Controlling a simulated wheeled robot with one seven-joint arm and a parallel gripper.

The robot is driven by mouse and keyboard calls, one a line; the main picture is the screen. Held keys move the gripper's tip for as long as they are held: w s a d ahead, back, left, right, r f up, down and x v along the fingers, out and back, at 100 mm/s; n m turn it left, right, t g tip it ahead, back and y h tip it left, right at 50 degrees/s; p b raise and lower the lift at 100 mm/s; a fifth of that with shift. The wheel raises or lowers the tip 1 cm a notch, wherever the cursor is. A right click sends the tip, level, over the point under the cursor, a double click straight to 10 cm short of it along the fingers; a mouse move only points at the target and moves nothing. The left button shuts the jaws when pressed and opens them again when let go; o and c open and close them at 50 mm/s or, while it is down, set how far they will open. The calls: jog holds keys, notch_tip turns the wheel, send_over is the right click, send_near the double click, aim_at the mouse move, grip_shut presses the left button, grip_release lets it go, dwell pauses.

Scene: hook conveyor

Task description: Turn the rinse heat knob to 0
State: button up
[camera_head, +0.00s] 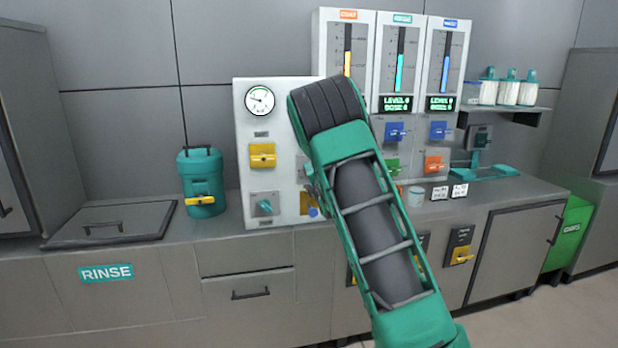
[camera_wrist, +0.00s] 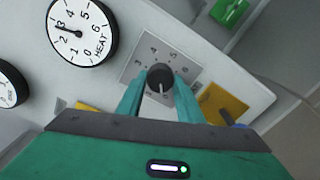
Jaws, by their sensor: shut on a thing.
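The heat knob (camera_wrist: 158,73) is a round black knob with a white pointer line, in the wrist view on a grey plate (camera_wrist: 133,68) with printed numbers. The pointer runs toward the bottom of the picture. My gripper (camera_wrist: 160,84) has its two teal fingers on either side of the knob, shut on it. The white round HEAT gauge (camera_wrist: 82,32) is at upper left; its needle points left, between 2 and 3. In the head view my arm hides the knob and my gripper.
In the wrist view, a second gauge (camera_wrist: 10,84) is cut off at the left edge, a green part (camera_wrist: 229,10) is at the top, and a yellow part (camera_wrist: 222,102) lies right of the fingers. In the head view, a teal canister (camera_head: 202,180) stands left of the white panel (camera_head: 242,130).

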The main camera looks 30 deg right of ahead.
jog(key=shift+a+f+n, duration=0.4)
jog(key=shift+n, duration=0.2)
jog(key=o, duration=1)
jog(key=shift+w, duration=0.1)
jog(key=shift+o, duration=0.3)
jog(key=shift+d+r, duration=0.15)
jog(key=shift+d, duration=0.05)
jog(key=v, duration=1)
jog(key=shift+s+a, duration=0.15)
jog(key=shift+s, duration=0.2)
